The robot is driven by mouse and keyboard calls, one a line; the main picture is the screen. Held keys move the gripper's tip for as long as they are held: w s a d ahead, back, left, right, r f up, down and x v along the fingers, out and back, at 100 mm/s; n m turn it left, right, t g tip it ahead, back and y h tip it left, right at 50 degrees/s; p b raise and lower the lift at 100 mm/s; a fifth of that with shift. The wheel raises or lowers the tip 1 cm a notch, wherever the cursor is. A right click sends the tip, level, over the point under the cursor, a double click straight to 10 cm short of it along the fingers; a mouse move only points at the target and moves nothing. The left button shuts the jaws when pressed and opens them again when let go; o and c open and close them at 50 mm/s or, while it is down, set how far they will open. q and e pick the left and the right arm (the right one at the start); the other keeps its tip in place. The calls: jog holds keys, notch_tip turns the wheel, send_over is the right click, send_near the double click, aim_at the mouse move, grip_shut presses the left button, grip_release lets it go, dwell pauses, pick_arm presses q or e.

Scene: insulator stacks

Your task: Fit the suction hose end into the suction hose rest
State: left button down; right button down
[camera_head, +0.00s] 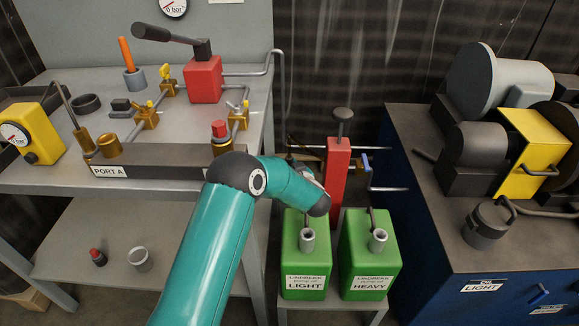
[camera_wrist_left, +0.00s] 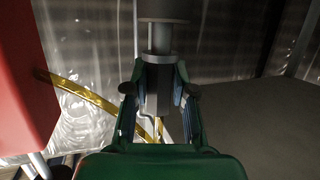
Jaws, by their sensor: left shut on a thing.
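My left gripper (camera_wrist_left: 158,95) is shut on a grey cylindrical piece (camera_wrist_left: 158,73), one finger on each side; I take it for the suction hose end. A wider grey collar or tube (camera_wrist_left: 160,38) lines up with it at the top of the left wrist view; I cannot tell whether they touch or whether this is the rest. A yellow hose (camera_wrist_left: 88,93) curves behind the fingers. In the head view my left wrist hides most of the gripper and the held piece, beside the red pump post (camera_head: 338,180). My right gripper is not in view.
Green LIGHT (camera_head: 305,262) and HEAVY (camera_head: 369,262) cans stand just below my wrist. A grey bench (camera_head: 60,178) with valves and a red block (camera_head: 204,80) is at left. A blue cabinet (camera_head: 440,255) with machinery is at right.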

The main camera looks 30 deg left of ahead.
pick_arm(q)
jog(key=shift+f, duration=0.35)
jog(key=shift+s+f+b, duration=0.15)
jog(key=shift+f+b, duration=0.3)
jog(key=shift+f, duration=0.15)
jog(key=c, duration=0.9)
grip_release()
jog(key=shift+f, duration=0.1)
jog(key=shift+s+d, duration=0.3)
jog(key=shift+d, duration=0.2)
jog(key=s+d+r, duration=0.2)
jog(key=d, duration=0.1)
jog(key=s+d+r, duration=0.1)
jog(key=d+r, duration=0.1)
jog(key=shift+s+d, duration=0.15)
jog(key=shift+s, duration=0.25)
jog(key=shift+r, duration=0.15)
